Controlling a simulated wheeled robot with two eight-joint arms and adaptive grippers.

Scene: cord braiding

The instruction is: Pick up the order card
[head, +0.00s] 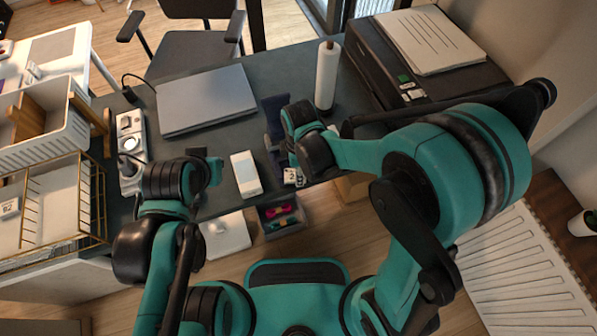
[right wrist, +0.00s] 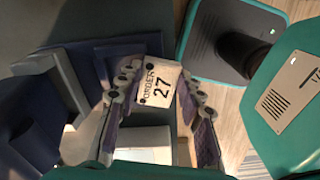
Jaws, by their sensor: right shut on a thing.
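In the head view the card (head: 292,177) shows at the table's front edge, just below my right gripper (head: 296,168), whose fingers are mostly hidden by the wrist. My left gripper (head: 207,167) is over the table's front left part, apart from the card. Its fingers are too unclear to tell their opening.
A dark blue stand (head: 274,112) is beside my right gripper. A white box (head: 245,174) lies to its left, and a laptop (head: 206,99) behind that. An open drawer (head: 263,224) with colourful items is below the front edge. A printer (head: 375,62) and white roll (head: 327,76) stand at right.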

